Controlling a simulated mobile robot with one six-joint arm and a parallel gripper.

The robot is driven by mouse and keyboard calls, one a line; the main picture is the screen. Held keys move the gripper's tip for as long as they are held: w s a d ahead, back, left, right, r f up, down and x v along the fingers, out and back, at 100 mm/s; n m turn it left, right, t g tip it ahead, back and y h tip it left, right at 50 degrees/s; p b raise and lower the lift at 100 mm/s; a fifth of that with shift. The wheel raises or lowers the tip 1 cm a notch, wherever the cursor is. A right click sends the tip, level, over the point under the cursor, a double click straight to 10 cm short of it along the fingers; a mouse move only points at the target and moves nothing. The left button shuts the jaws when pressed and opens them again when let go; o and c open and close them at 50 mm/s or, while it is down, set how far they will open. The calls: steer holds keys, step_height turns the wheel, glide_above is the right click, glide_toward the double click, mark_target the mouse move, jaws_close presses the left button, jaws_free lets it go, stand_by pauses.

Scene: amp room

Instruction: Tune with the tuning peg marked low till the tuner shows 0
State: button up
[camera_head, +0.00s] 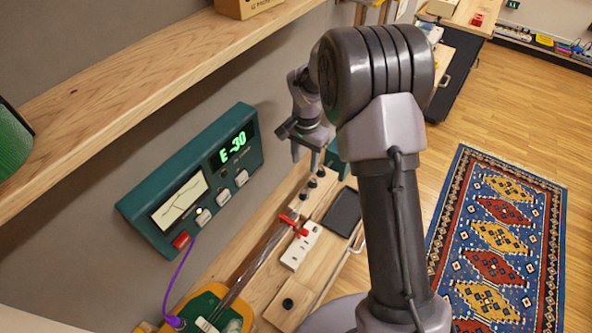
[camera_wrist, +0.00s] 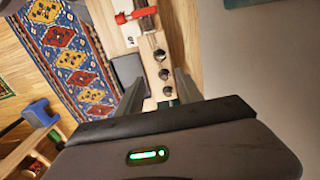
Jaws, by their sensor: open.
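The green tuner (camera_head: 195,180) is on the wall, its display (camera_head: 233,147) reading "E -30" in green. A wooden instrument neck (camera_head: 262,262) with strings lies on the bench below it. Its headstock has dark round tuning pegs in a row (camera_head: 312,183); they also show in the wrist view (camera_wrist: 165,75). No marking is legible, so I cannot tell which peg is marked low. My gripper (camera_head: 306,158) is open above the far end of the headstock, pointing down. In the wrist view, the fingers (camera_wrist: 160,90) stand either side of the peg row, with nothing held.
A red clamp-like piece (camera_head: 294,224) sits across the neck beside a white strip (camera_head: 301,246). A dark flat pad (camera_head: 341,212) lies right of the headstock. A purple cable (camera_head: 176,270) runs from the tuner to the instrument. A wooden shelf (camera_head: 150,80) overhangs at upper left.

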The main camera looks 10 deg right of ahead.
mark_target(304, 192)
step_height(304, 192, down, 15)
steer(key=shift+f+b, duration=0.1)
steer(key=shift+b, duration=0.6)
jaws_close()
